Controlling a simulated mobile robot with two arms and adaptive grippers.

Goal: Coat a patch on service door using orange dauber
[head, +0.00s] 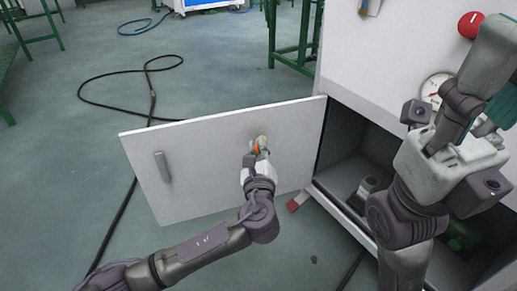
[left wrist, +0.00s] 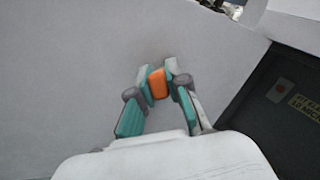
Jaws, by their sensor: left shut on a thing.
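The service door (head: 205,165) is a white panel with a grey handle (head: 163,167), swung open from the white cabinet. My left gripper (head: 260,147) is at the door's face, right of its middle. It is shut on the orange dauber (head: 257,146). In the left wrist view the orange dauber (left wrist: 158,84) sits between the teal fingertips (left wrist: 158,80), close against the pale door surface (left wrist: 60,70). I cannot tell whether it touches. No coated patch is clear to see. My right arm is at the right side; its fingers are partly hidden, so their state is unclear.
The open cabinet compartment (head: 345,160) is dark inside and holds a small metal part (head: 369,188). A red-and-grey object (head: 298,201) lies on the floor below the door. A black cable (head: 120,72) loops across the floor. A red knob (head: 471,25) and a gauge (head: 433,86) are on the cabinet.

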